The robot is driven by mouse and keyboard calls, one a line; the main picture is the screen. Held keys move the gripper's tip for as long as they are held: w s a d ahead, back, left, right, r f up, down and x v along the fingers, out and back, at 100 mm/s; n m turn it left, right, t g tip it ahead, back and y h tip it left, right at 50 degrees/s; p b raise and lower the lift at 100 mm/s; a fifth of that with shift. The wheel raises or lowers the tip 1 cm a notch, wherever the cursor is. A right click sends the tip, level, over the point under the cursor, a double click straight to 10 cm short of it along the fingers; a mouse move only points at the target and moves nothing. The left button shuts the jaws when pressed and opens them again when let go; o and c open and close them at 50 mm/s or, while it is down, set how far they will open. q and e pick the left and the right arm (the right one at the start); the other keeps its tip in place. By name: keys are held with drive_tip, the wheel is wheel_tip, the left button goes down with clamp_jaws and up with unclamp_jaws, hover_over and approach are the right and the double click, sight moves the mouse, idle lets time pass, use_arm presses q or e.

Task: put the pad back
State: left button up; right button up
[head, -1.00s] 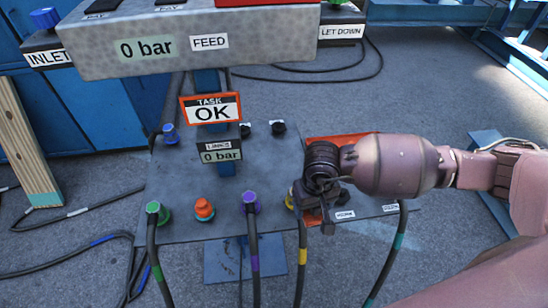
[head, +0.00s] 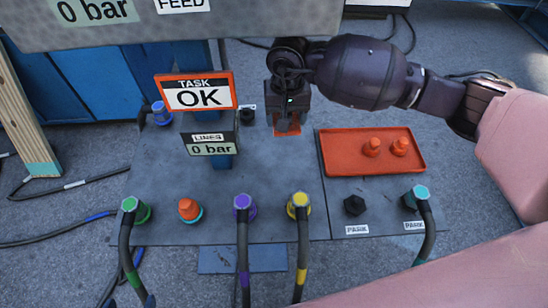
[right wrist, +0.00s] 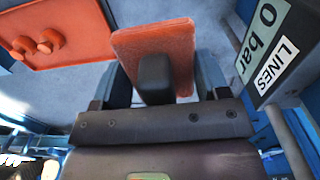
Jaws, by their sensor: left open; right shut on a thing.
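The pad, a flat orange plate (head: 294,130), is at the tip of my right gripper (head: 286,112) in the head view. In the right wrist view the orange pad (right wrist: 183,40) fills the space before my right gripper (right wrist: 153,85), with a dark block against its face. The gripper is shut on the pad, over the back right part of the grey panel (head: 160,180). Whether the pad touches the panel cannot be told.
An orange tray (head: 345,170) with two orange caps (head: 400,146) lies right of the pad. The OK sign (head: 197,95) and LINES display (head: 211,145) stand close to its left. Hoses with green, purple (head: 243,208), yellow (head: 298,205) and teal ends line the front.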

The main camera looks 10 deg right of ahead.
drive_tip(key=shift+w+a+r+b, duration=0.2)
drive_tip(key=shift+w+a, duration=0.2)
drive_tip(key=shift+w, duration=0.2)
drive_tip(key=shift+w+a+r+b, duration=0.2)
drive_tip(key=shift+w+a, duration=0.15)
drive_tip(key=shift+w, duration=0.25)
drive_tip(key=b, duration=0.3)
hover_over(276, 160)
wheel_tip(276, 160, down, 13)
drive_tip(key=shift+s+f, duration=0.1)
drive_tip(key=shift+f, duration=0.45)
wheel_tip(276, 160, down, 5)
drive_tip(key=shift+b, duration=0.45)
drive_tip(key=shift+f, duration=0.5)
drive_tip(key=o, duration=1)
drive_tip(key=shift+c, duration=0.2)
use_arm(q)
drive_tip(key=shift+m+g, duration=0.3)
drive_tip(key=f, duration=0.4)
drive_tip(key=shift+s, duration=0.25)
use_arm(e)
drive_tip(key=shift+r, duration=0.1)
